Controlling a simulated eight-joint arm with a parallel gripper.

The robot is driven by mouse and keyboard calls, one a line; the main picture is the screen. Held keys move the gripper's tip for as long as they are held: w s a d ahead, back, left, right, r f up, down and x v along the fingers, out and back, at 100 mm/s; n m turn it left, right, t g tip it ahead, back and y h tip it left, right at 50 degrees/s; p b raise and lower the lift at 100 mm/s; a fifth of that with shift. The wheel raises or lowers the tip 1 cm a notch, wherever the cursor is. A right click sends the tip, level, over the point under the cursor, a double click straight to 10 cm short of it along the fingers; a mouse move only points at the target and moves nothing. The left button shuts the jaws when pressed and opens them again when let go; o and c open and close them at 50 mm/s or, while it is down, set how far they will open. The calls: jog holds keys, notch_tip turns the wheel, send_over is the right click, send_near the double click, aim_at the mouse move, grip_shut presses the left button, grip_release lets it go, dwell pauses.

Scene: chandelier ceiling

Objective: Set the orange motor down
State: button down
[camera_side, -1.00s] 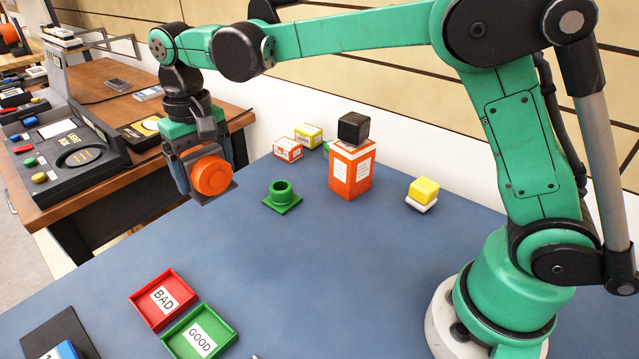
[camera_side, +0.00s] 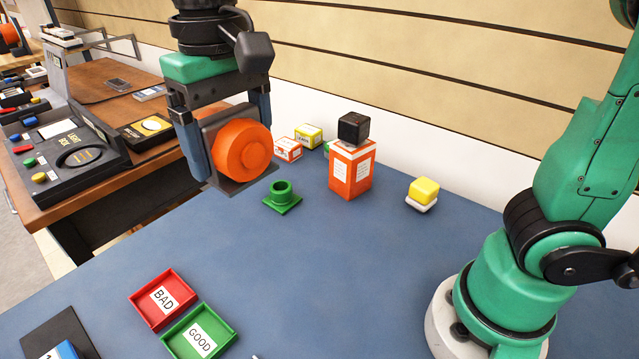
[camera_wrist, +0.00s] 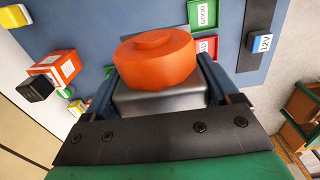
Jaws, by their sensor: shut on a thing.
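The orange motor (camera_side: 243,149) is a round orange drum on a dark grey square base. My gripper (camera_side: 230,135) is shut on its grey base and holds it in the air, in the upper left of the side view. In the wrist view the orange motor (camera_wrist: 158,62) sits between the two fingers of my gripper (camera_wrist: 158,92), orange face pointing away from the palm. The blue table (camera_side: 290,270) lies below, with a gap under the motor. The far finger is partly hidden by the motor in the side view.
A red BAD tray (camera_side: 163,299) and green GOOD tray (camera_side: 200,335) lie at the front left. A green socket piece (camera_side: 282,196), an orange-white box (camera_side: 351,172) with a black cube (camera_side: 353,127) and a yellow-topped block (camera_side: 423,192) stand farther back. The table's middle is clear.

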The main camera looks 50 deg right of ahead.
send_over(318, 332)
notch_tip(318, 332, down, 2)
notch_tip(318, 332, down, 20)
jog(key=shift+f, duration=0.25)
dwell(0.6)
grip_release()
jog(key=shift+r, duration=0.1)
